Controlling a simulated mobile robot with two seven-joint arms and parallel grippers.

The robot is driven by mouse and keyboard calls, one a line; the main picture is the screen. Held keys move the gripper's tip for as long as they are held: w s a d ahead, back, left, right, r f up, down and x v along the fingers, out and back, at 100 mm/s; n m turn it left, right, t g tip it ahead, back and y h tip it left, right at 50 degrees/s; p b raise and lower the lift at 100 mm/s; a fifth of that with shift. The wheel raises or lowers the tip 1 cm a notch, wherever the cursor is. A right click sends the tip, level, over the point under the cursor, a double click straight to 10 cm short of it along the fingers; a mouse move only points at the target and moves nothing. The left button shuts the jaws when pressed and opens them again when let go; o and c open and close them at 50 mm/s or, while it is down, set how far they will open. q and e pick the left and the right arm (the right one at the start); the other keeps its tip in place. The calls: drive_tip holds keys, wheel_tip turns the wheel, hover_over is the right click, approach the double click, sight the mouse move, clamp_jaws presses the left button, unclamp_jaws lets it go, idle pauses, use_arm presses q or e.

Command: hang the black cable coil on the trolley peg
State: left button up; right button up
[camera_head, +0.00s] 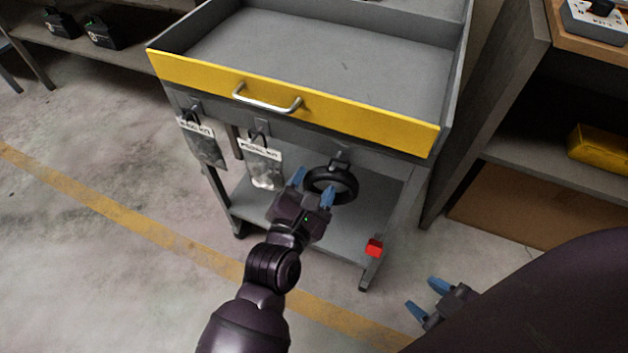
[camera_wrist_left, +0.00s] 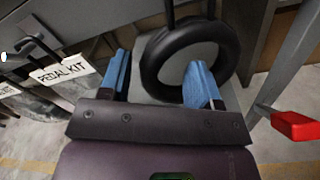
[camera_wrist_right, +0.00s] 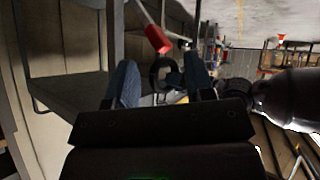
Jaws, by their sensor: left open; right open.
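The black cable coil (camera_head: 350,181) hangs as an upright ring under the trolley's right front peg (camera_head: 341,156), below the yellow drawer front. It also shows in the left wrist view (camera_wrist_left: 152,62). The exact contact between coil and peg is hard to see. My left gripper (camera_head: 313,184) is open at the coil's lower left, its blue fingers close to the ring but not closed on it. Whether a finger touches the ring, I cannot tell. My right gripper (camera_head: 425,296) is open and empty, low at the right, well away from the coil.
Two labelled bags, one a pedal kit (camera_head: 262,165), hang on pegs to the left of the coil. A red block (camera_head: 374,247) sits at the trolley's lower right corner. The drawer (camera_head: 330,62) is open and empty. A shelf unit (camera_head: 500,130) stands at the right.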

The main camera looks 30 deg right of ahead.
use_arm(q)
drive_tip(key=p+v, duration=0.2)
drive_tip(key=v, duration=0.8)
use_arm(e)
drive_tip(key=shift+s+d+m, duration=0.2)
drive_tip(key=shift+s+m, duration=0.1)
drive_tip(key=shift+s, duration=0.2)
use_arm(q)
drive_tip(key=shift+r, duration=0.1)
